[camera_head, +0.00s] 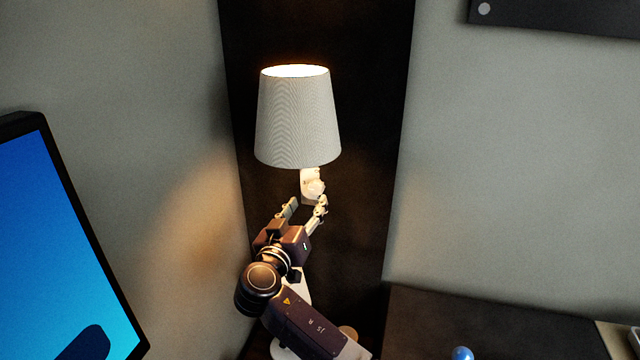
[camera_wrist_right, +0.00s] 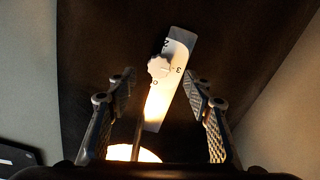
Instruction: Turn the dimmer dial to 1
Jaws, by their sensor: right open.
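In the head view the dial (camera_head: 314,188) is just below the lampshade (camera_head: 297,120) of a lit lamp. My right gripper (camera_head: 305,207) is open just below and in front of the dial. In the right wrist view the dial shows between and beyond the fingers of the gripper (camera_wrist_right: 160,80), apart from them. My left gripper is out of view.
A blue screen (camera_head: 65,240) stands at the left. A dark panel (camera_head: 365,120) is behind the lamp. A dark surface (camera_head: 480,325) is at the lower right, with a small blue ball-like object (camera_head: 462,353) at the bottom edge. The space right of the lamp is clear.

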